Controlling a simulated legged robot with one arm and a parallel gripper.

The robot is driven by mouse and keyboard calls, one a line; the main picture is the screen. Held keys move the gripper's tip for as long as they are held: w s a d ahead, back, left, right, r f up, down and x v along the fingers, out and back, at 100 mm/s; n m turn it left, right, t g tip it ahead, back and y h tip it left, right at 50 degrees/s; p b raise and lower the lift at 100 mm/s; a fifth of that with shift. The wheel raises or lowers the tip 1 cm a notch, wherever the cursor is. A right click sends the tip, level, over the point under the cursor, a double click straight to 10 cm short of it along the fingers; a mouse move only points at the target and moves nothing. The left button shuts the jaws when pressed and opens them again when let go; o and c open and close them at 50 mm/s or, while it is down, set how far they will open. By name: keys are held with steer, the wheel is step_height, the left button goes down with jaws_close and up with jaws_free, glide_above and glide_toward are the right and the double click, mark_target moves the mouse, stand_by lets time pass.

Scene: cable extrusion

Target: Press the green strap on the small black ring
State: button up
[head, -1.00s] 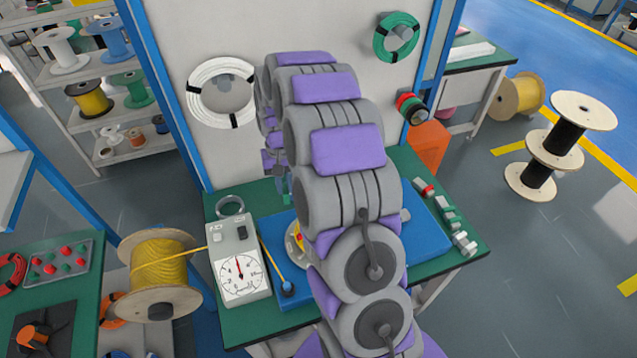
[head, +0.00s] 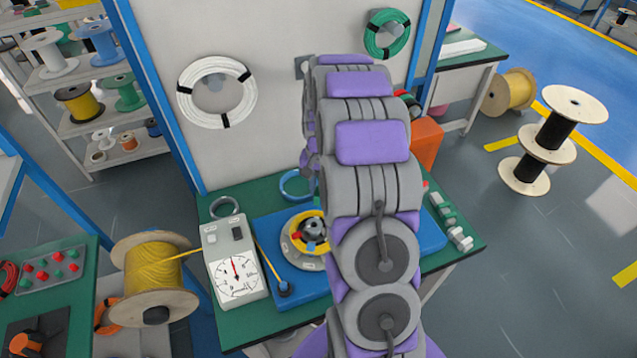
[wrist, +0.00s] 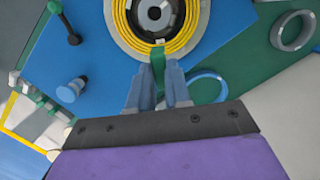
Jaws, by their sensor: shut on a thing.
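In the wrist view my gripper (wrist: 158,88) is shut on the green strap (wrist: 157,58), which stands upright between the two grey-blue fingertips. The strap's far end is at the lower rim of the yellow coil (wrist: 188,42); I cannot tell whether it touches. A black ring (wrist: 139,14) with a grey middle sits inside the coil, partly cut off by the top edge. In the head view the round holder (head: 308,262) with the yellow coil and black ring (head: 301,229) shows left of my arm. My gripper is hidden there behind the arm.
A blue ring (wrist: 223,91) lies close right of my fingers, and a grey ring (wrist: 275,31) lies farther right. A blue knob (wrist: 69,93) stands on the blue board (wrist: 105,65) to the left. The dial meter (head: 237,277) stands left of the board.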

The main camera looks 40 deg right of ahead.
steer(key=b, duration=0.2)
glide_above(317, 213)
step_height(317, 213, down, 5)
steer(key=shift+w+d+r, duration=0.1)
steer(key=shift+w+r, duration=0.05)
steer(key=shift+d+f, duration=0.25)
steer(key=shift+f, duration=0.45)
steer(key=shift+a+r, duration=0.1)
steer(key=shift+a, duration=0.1)
steer(key=shift+d, duration=0.1)
steer(key=shift+p, duration=0.4)
stand_by(0.3)
steer(key=shift+f, duration=1.45)
steer(key=shift+f, duration=0.6)
stand_by(1.2)
